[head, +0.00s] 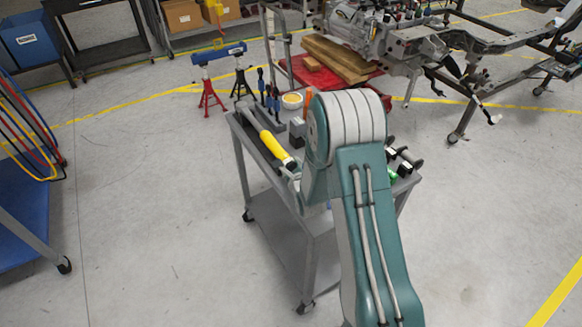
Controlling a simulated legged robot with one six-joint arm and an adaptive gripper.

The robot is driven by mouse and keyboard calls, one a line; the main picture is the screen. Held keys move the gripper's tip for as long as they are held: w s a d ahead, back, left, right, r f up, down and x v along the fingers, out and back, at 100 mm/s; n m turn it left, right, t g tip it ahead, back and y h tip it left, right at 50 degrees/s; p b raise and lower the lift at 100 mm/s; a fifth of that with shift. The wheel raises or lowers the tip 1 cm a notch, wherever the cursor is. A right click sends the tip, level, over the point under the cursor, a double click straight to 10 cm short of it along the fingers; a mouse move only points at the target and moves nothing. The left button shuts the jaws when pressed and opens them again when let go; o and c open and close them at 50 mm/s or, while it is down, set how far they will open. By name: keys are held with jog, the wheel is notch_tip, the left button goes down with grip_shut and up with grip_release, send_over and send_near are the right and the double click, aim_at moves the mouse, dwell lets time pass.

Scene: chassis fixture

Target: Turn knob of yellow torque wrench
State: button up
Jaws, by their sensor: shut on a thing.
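The yellow torque wrench (274,146) lies slantwise along the left side of a grey cart (247,147). Its yellow grip points toward the front, with a dark end near my arm. My gripper (290,168) is at this near end of the wrench and is shut on it. The gripper is small in the picture, and my arm partly covers it. I cannot make out the knob itself or the fingers around it.
The cart top also holds a tape roll (292,101), blue-handled tools (268,98) and dark parts (404,157) at the right. My arm hides its middle. A red platform with wood boards (335,60) stands behind.

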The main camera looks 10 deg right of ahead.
jog(key=shift+f+n, duration=0.15)
jog(key=shift+n, duration=0.25)
dwell(0.6)
jog(key=shift+a, duration=0.1)
jog(key=n, duration=0.1)
jog(key=n+t+h, duration=0.1)
jog(key=n, duration=0.1)
jog(key=shift+n+t+h, duration=0.3)
jog(key=n+t, duration=0.1)
jog(key=n, duration=0.3)
jog(key=shift+s+t, duration=0.1)
jog(key=shift+t, duration=0.3)
jog(key=shift+f+n, duration=0.1)
jog(key=shift+n, duration=0.4)
dwell(0.8)
jog(key=o, duration=1.2)
jog(key=shift+c, duration=0.2)
